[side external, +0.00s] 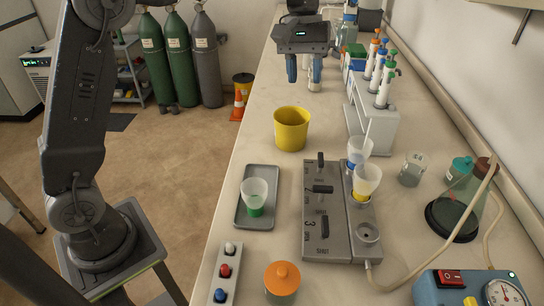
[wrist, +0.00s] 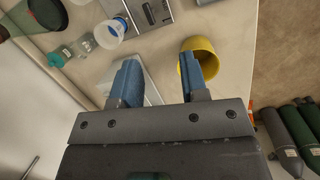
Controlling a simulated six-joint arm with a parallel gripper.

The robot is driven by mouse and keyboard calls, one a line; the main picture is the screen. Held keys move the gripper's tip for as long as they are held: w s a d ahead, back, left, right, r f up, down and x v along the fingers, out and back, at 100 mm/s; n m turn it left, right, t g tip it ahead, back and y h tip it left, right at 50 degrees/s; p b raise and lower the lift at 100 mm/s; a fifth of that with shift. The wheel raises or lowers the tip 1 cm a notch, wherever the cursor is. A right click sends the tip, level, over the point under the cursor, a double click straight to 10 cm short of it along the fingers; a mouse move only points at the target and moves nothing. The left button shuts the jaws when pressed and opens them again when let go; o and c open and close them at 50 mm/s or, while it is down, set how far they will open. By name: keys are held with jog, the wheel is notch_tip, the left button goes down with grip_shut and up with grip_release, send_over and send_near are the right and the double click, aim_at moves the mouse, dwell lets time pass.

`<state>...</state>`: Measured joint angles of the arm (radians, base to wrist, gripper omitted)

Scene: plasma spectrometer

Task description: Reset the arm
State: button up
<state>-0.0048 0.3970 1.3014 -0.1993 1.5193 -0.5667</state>
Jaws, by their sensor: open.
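My gripper (side external: 304,72) is at the far end of the bench, raised above it, with its two blue fingers apart and nothing between them. In the wrist view my gripper (wrist: 158,75) also shows spread fingers with bare bench between them. A yellow bucket (side external: 291,132) stands on the bench nearer the side camera than the gripper; in the wrist view the bucket (wrist: 203,60) shows just beyond the right finger, partly hidden by it.
A grey manifold (side external: 325,235) carries a blue-banded funnel (side external: 358,152) and a yellow-banded funnel (side external: 366,182). A green-based cup (side external: 254,197) stands in a grey tray (side external: 263,222). A pipette rack (side external: 375,125), glass flask (side external: 460,210) and pump (side external: 470,290) line the right side.

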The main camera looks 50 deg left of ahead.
jog(key=s+a+r+m+t+y, duration=0.15)
jog(key=s+m+t, duration=0.25)
jog(key=s, duration=1.1)
jog(key=s+a+f+m+t, duration=0.1)
jog(key=s+f, duration=0.4)
jog(key=s, duration=0.5)
jog(key=shift+s+a+f+m+t+y, duration=0.25)
jog(key=shift+s+f+m+t+y, duration=0.1)
jog(key=shift+m+t, duration=0.45)
